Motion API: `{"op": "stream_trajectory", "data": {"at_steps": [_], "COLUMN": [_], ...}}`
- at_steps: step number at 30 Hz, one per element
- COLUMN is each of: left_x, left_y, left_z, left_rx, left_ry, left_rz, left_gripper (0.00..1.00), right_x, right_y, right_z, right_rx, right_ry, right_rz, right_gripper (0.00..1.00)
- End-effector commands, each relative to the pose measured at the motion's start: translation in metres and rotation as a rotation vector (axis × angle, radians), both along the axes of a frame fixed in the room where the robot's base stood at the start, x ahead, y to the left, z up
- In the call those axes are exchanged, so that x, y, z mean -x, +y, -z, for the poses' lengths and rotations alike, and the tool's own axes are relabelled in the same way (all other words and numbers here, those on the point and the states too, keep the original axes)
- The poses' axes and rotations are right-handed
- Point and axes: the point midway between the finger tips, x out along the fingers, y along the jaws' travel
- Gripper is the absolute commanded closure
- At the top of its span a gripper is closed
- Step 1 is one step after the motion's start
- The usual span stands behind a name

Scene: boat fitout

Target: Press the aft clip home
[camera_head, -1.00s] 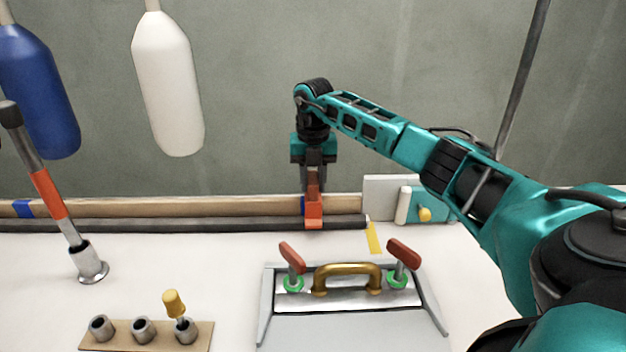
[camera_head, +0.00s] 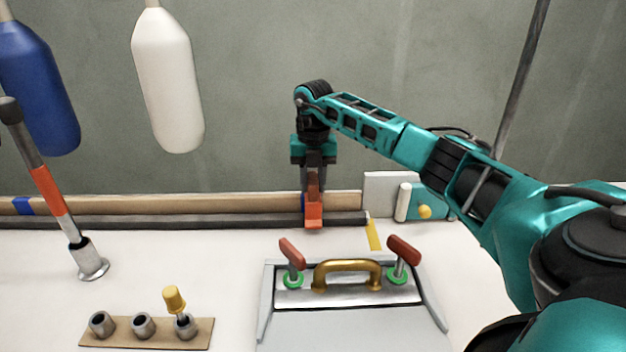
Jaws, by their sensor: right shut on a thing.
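The orange clip (camera_head: 314,215) is at the dark rail along the back of the white deck, in front of a wooden pole (camera_head: 260,203). My right gripper (camera_head: 314,182) points straight down from above, shut on the upper part of the clip. The fingers hide part of the clip, and I cannot tell whether it is fully seated. A blue band (camera_head: 24,205) marks the pole at far left, and another bit of blue shows beside the clip. My left gripper is not in view.
A grey hatch with a brass handle (camera_head: 347,267) and two red-handled latches stands in front. A blue fender (camera_head: 40,95) and a white fender (camera_head: 167,85) hang at left. An orange-banded rod (camera_head: 48,190) leans in a metal socket. A socket board (camera_head: 195,338) lies front left.

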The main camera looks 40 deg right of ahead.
Motion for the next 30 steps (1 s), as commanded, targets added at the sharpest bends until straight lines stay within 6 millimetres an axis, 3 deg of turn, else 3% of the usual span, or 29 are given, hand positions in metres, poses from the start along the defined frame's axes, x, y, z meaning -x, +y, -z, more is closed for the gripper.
{"op": "stream_trajectory", "data": {"at_steps": [2, 3, 12, 22, 30], "left_x": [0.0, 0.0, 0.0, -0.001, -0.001], "left_y": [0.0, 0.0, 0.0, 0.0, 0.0], "left_z": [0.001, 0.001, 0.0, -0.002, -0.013], "left_rx": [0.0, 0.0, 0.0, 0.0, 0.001], "left_ry": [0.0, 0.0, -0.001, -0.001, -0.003], "left_rz": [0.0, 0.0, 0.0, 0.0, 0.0], "left_gripper": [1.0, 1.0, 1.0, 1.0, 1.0], "right_x": [0.002, 0.002, 0.001, 0.0, 0.0], "right_y": [0.001, 0.001, 0.0, 0.0, 0.0], "right_z": [0.007, 0.007, 0.004, -0.005, -0.059], "right_rx": [0.001, 0.001, 0.001, 0.0, 0.0], "right_ry": [0.011, 0.011, 0.007, 0.003, 0.0], "right_rz": [-0.001, -0.001, -0.001, 0.0, 0.0], "right_gripper": [1.0, 0.68, 0.41, 0.41, 0.41]}}
